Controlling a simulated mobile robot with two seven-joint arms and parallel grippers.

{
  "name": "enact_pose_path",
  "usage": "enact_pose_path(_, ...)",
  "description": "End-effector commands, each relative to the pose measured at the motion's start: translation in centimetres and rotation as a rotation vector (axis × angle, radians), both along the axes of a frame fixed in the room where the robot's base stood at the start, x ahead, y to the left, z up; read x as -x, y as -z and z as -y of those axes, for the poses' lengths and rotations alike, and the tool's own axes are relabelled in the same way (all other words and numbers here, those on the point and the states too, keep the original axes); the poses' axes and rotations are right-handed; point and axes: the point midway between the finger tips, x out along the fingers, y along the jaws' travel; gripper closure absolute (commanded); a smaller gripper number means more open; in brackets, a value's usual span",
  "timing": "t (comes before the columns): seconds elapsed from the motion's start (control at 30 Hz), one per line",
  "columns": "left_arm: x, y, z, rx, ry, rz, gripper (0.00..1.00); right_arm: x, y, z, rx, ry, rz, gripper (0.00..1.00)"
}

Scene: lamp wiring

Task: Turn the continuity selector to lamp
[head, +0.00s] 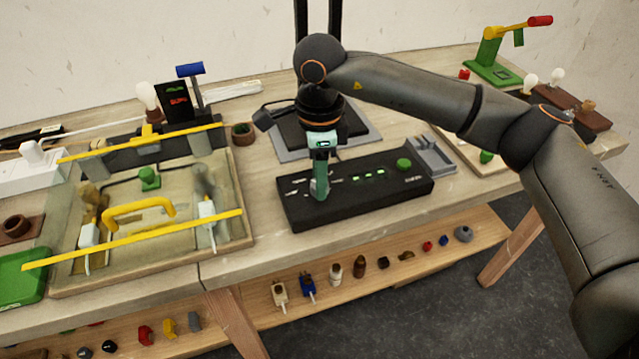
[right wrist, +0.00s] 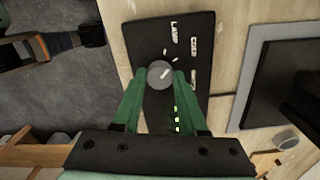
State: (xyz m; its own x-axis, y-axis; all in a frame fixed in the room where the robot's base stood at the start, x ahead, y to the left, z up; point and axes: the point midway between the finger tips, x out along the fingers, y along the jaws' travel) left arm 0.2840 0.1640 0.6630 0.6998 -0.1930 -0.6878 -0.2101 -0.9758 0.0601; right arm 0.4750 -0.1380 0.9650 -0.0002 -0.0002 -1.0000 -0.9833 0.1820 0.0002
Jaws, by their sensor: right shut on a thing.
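The continuity tester is a black box (head: 300,213) on the bench, with a row of lit green lights and a green knob (head: 404,164). Its selector is a round grey knob (right wrist: 159,75) with a white pointer mark. The printed labels LAMP (right wrist: 174,33) and CABLE (right wrist: 194,47) show beside it in the right wrist view, with a third label that I cannot read. The pointer slants to the upper right, roughly toward CABLE. My right gripper (head: 319,192) points down with its green fingers shut on the selector knob; in the head view they hide it. My left gripper is not in view.
A glass-sided fixture with yellow bars (head: 130,240) stands to the left. A dark pad on a grey plate (head: 360,140) lies behind the box, and a grey tray (head: 432,155) touches its right end. A lower shelf (head: 420,262) holds several small parts.

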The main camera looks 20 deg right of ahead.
Motion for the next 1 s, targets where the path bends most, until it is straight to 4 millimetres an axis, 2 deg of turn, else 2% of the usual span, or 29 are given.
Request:
enact_pose_path(0.2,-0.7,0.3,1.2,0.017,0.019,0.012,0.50,-0.1,0.2,0.0,0.000,-0.181,0.003,1.00)
enact_pose_path(0.5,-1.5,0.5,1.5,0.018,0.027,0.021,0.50,0.0,0.0,0.0,-0.001,-0.355,0.002,1.00)
enact_pose_path(1.0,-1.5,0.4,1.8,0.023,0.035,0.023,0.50,0.0,-0.1,0.0,-0.001,-0.433,0.001,1.00)
